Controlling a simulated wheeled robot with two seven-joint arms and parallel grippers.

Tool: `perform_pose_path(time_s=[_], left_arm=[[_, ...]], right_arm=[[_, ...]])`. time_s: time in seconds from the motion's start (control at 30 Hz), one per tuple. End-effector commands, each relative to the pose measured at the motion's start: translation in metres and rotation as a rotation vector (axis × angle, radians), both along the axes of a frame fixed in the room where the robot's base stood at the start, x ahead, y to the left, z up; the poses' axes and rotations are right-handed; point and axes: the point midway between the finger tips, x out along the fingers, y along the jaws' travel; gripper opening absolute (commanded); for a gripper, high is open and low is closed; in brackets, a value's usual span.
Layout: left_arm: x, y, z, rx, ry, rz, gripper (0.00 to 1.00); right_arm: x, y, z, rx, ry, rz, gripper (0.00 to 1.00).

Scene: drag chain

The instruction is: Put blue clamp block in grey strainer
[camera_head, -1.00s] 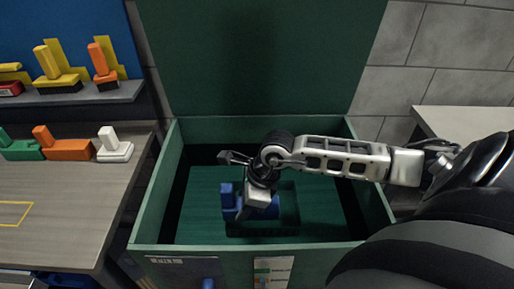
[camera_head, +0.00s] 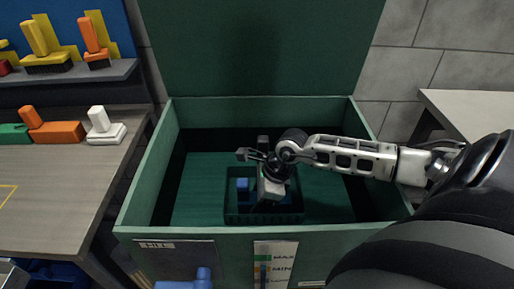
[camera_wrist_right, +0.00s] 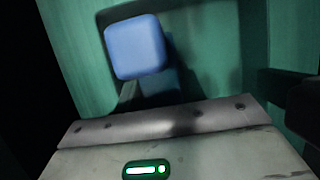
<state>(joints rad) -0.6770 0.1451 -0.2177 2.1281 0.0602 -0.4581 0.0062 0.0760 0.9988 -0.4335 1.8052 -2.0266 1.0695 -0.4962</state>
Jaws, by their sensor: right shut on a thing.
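The blue clamp block (camera_head: 242,189) shows inside the outline of a dark recess in the green chest, partly hidden by my right gripper. In the right wrist view its rounded blue top (camera_wrist_right: 137,47) stands beyond the gripper housing, with a darker blue part below it. My right gripper (camera_head: 268,187) is shut on the block, reaching down into the chest from the right. Its fingertips are mostly hidden, and I cannot tell whether the block touches the recess floor. I cannot make out a grey strainer. My left gripper is not in view.
The green chest (camera_head: 145,195) has its lid raised behind. A recess (camera_head: 290,214) lies in its green inner floor. A table (camera_head: 50,190) with orange, white and green blocks stands at left, below a shelf of yellow and orange ones. A pale table (camera_head: 470,110) is at right.

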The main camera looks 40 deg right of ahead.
Motion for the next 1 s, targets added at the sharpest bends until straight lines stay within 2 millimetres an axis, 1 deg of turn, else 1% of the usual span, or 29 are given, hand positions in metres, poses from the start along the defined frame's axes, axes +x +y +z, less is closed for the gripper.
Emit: perform_pose_path(time_s=[0.07, 0.1, 0.13, 0.4, 0.5, 0.57, 0.67, 0.9, 1.0], left_arm=[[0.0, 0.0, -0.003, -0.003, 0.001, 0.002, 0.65], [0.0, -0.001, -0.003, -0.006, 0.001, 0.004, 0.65], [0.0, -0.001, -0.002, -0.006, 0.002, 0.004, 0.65], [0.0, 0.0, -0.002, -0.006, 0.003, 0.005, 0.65], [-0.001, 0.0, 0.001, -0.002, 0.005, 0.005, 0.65], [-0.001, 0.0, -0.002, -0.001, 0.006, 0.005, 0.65], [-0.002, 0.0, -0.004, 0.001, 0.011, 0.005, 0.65], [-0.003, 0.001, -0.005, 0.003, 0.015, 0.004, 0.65], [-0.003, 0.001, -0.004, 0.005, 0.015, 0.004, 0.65]], right_arm=[[0.001, 0.0, -0.002, 0.0, -0.002, 0.001, 0.08], [0.0, 0.0, -0.003, 0.0, 0.0, 0.0, 0.43], [0.0, 0.0, -0.002, 0.0, 0.0, 0.0, 0.49], [0.0, 0.0, -0.002, 0.0, 0.0, 0.0, 0.49], [0.0, 0.0, 0.003, -0.001, 0.001, 0.0, 0.49], [-0.002, -0.003, 0.008, -0.004, -0.001, 0.001, 0.49], [-0.006, -0.009, 0.024, -0.006, -0.001, 0.002, 0.49], [-0.021, -0.025, 0.074, -0.009, 0.002, 0.002, 0.49], [-0.025, -0.029, 0.09, -0.007, 0.002, 0.002, 0.49]])
